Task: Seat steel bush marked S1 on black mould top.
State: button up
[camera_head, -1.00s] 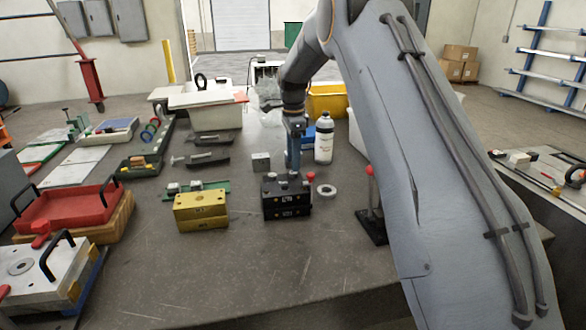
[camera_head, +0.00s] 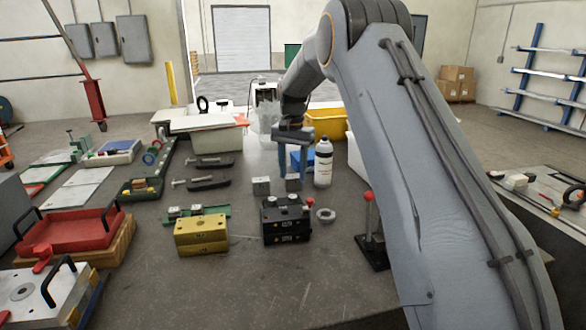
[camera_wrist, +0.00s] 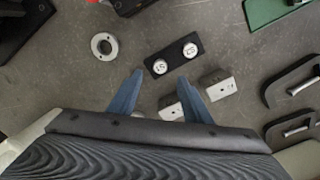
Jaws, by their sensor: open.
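The black mould (camera_head: 286,231) stands mid-table in the head view. A low black holder (camera_wrist: 175,56) behind it carries two pale round-topped steel bushes in the wrist view. The left one is the S1 bush (camera_wrist: 160,66), its mark upside down; the other bush (camera_wrist: 190,50) appears to read S2. Both also show small above the black mould in the head view, S1 (camera_head: 293,198) on the right. My gripper (camera_wrist: 160,78) is open and empty, its fingertips either side of the line to S1 and apart from it. In the head view my gripper (camera_head: 295,175) hangs behind the bushes.
A steel ring (camera_head: 326,215) lies right of the mould, a white bottle (camera_head: 323,163) behind. A red-knobbed lever (camera_head: 369,196) stands right, a yellow mould (camera_head: 201,234) left. The front table is clear.

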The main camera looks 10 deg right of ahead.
aim_at(293, 196)
jog(key=shift+f+n, duration=0.15)
jog(key=shift+n, duration=0.25)
jog(key=shift+f+p, duration=1.45)
jog(key=shift+f, duration=2.35)
grip_shut()
jog(key=shift+r, duration=0.1)
jog(key=shift+r, duration=0.1)
jog(key=shift+r, duration=0.95)
